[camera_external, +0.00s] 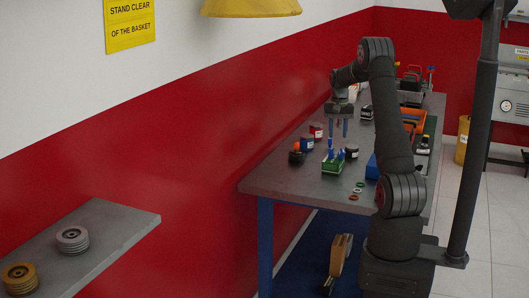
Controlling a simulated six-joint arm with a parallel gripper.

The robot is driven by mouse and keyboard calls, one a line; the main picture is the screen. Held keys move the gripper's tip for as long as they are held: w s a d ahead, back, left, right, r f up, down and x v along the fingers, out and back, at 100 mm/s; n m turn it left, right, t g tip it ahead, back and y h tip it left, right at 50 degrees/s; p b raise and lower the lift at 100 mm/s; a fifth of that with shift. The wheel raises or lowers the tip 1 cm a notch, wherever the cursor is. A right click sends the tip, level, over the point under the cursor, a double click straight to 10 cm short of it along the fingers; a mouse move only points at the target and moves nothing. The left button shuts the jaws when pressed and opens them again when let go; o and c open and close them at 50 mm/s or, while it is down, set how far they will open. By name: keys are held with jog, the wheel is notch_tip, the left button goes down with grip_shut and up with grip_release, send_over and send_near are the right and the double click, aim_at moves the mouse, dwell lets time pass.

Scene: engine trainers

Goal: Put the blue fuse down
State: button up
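My gripper (339,128) points down above the back part of the workbench. Its two fingers show apart, with a small dim shape between them that is too small to make out. I cannot tell whether they hold anything. I cannot pick out the blue fuse for certain. A green holder (332,166) stands on the bench below and a little left of my gripper. Slim blue upright pieces (330,146) rise from it, too small to name surely.
Small cans, red (316,131), blue (307,144) and dark (351,151), stand around the holder on the grey workbench (285,178). Rings (357,189) lie near the front. A blue box (372,167) and orange tray (412,120) are to the right. The bench's front left is clear.

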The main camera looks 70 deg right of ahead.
notch_tip(320, 180, up, 9)
send_over(341, 154)
jog(key=w+d, duration=0.1)
jog(key=w, duration=0.1)
jog(key=shift+d, duration=0.1)
notch_tip(341, 154, down, 13)
jog(key=shift+w+r, duration=0.1)
jog(key=shift+r, duration=0.3)
jog(key=shift+f, duration=0.1)
dwell(0.4)
